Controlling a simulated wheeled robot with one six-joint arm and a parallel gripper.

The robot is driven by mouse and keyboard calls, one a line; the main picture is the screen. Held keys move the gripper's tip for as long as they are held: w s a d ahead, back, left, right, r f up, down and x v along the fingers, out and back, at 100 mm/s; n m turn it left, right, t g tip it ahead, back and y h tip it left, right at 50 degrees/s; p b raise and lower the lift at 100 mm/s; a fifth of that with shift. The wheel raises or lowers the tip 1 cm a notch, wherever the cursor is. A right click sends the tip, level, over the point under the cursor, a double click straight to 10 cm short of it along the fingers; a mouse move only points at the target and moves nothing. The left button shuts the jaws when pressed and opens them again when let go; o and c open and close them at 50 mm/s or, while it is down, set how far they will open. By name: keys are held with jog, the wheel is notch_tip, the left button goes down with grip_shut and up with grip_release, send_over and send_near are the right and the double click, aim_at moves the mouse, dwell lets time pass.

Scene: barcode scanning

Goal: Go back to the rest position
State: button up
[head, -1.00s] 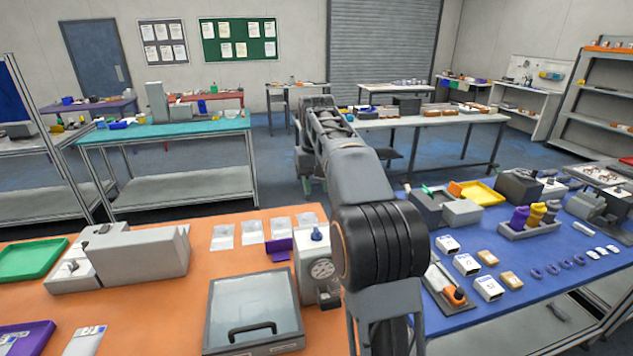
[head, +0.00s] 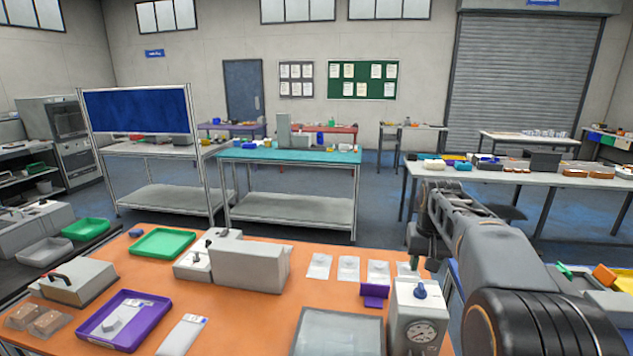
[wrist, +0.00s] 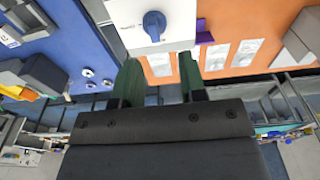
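My gripper (wrist: 158,82) shows in the wrist view with its two dark green fingers apart and nothing between them. In the head view my grey arm (head: 500,260) reaches forward at the right, and I cannot make out the fingers there. Ahead of the fingers in the wrist view is a white box with a blue knob (wrist: 154,24). The head view shows a gauge box with a blue knob (head: 418,315) on the orange table (head: 250,318), beside my arm. I cannot tell the distance between fingers and box.
A purple tray (head: 122,338), a green tray (head: 163,241) and a grey block-shaped device (head: 248,265) stand on the orange table. A teal-topped table (head: 290,155) stands behind. A blue table (wrist: 70,35) is at left in the wrist view. Floor shows between the tables.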

jog(key=s+a+f+t, duration=0.1)
jog(key=s+a+f, duration=0.1)
jog(key=s, duration=0.5)
jog(key=s+a+f+n+t, duration=0.1)
jog(key=s+a+f, duration=0.1)
jog(key=s+a, duration=0.2)
jog(key=s+a+f+n+t, duration=0.1)
jog(key=s+a, duration=0.2)
jog(key=s, duration=0.7)
jog(key=shift+s+a+f+t, duration=0.25)
jog(key=shift+a+f+t, duration=0.05)
jog(key=shift+a+f, duration=0.1)
